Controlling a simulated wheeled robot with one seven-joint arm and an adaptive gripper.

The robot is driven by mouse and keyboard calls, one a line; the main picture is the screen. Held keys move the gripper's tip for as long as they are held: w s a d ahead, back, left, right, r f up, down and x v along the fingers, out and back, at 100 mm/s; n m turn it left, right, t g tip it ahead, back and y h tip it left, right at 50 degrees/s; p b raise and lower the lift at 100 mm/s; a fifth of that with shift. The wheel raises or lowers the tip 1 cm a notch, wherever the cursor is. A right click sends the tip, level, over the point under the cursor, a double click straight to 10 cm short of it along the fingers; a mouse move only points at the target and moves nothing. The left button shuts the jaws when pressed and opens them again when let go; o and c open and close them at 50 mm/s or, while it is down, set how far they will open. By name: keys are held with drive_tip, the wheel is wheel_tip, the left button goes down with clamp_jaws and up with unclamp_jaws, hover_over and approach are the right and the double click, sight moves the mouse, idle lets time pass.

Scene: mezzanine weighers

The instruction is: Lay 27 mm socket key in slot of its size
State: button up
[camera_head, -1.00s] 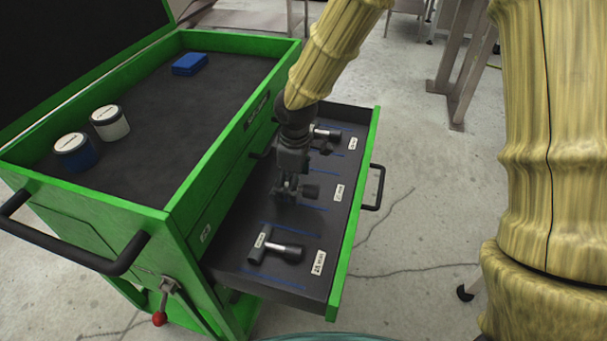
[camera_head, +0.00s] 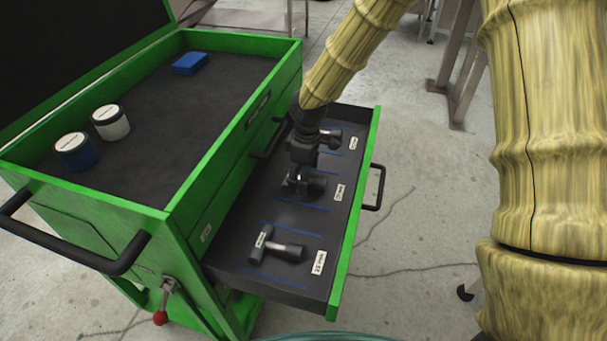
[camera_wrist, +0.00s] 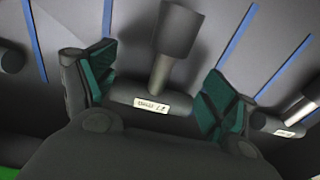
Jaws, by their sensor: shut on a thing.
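My gripper (camera_head: 298,187) is over the middle of the open drawer, shut on the handle of a T-shaped socket key (camera_head: 318,184). The wrist view shows the labelled dark handle (camera_wrist: 140,98) between my green-padded fingers (camera_wrist: 155,95), with the shank and wide dark socket pointing away. The handle label is too small to read surely. The key is over the middle slot, between blue lines, near the middle size label (camera_head: 338,193). I cannot tell whether it touches the drawer floor. My fingers hide part of it.
Another T-shaped key (camera_head: 275,247) lies in the drawer's front slot, and one (camera_head: 330,133) at the back. The green drawer front (camera_head: 358,215) has a black handle (camera_head: 378,188). Two tins (camera_head: 110,122) and a blue block (camera_head: 189,63) stand on the cart's top tray (camera_head: 165,125).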

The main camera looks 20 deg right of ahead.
drive_tip(key=o, duration=1)
drive_tip(key=shift+r, duration=0.1)
wheel_tip(320, 180, up, 12)
drive_tip(key=shift+s+d+p, duration=0.25)
drive_tip(key=shift+p, duration=0.15)
